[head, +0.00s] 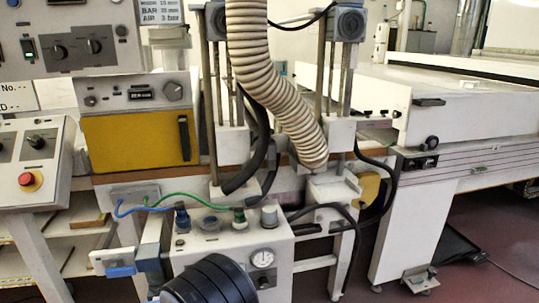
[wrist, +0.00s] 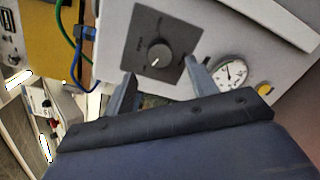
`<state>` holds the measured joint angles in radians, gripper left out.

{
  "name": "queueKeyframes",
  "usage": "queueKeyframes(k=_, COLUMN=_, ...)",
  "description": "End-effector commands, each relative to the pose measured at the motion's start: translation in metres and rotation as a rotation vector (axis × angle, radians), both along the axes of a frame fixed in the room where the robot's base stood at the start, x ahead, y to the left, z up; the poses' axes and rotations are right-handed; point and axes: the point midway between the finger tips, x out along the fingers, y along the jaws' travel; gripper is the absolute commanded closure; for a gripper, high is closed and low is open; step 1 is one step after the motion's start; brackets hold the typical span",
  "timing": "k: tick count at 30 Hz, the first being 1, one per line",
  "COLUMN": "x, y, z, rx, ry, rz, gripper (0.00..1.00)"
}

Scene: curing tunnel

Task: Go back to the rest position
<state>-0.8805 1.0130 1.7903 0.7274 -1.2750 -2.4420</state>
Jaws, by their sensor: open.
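My gripper (wrist: 161,70) shows in the wrist view with two grey-blue fingers apart and nothing between them. Its fingers are in front of a pale control box, just below a round knob (wrist: 159,55) on a black square plate. A round pressure gauge (wrist: 229,72) is to the right of the right finger. I cannot tell whether the fingers touch the box. In the head view a dark, ribbed part, seemingly my arm, rises at the bottom centre-left and covers part of the box front. The fingertips cannot be made out there.
The head view shows the control box (head: 225,238) with blue and green hoses on top. A large ribbed hose (head: 262,80) hangs above. A panel with a red button (head: 30,181) stands left, a white tunnel housing (head: 470,95) right. Open floor (head: 480,260) shows at lower right.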

Motion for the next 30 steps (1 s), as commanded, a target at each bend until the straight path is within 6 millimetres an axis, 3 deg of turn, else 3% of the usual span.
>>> queueKeyframes(k=9, x=-0.065, y=-0.012, z=0.002, rx=-0.003, ry=0.002, rz=0.005, gripper=0.45)
queueKeyframes(k=25, x=0.047, y=0.007, z=-0.002, rx=0.002, ry=-0.002, rz=-0.005, gripper=0.45)
queueKeyframes(k=30, x=0.046, y=0.008, z=-0.003, rx=0.138, ry=0.031, rz=-0.001, gripper=0.45)
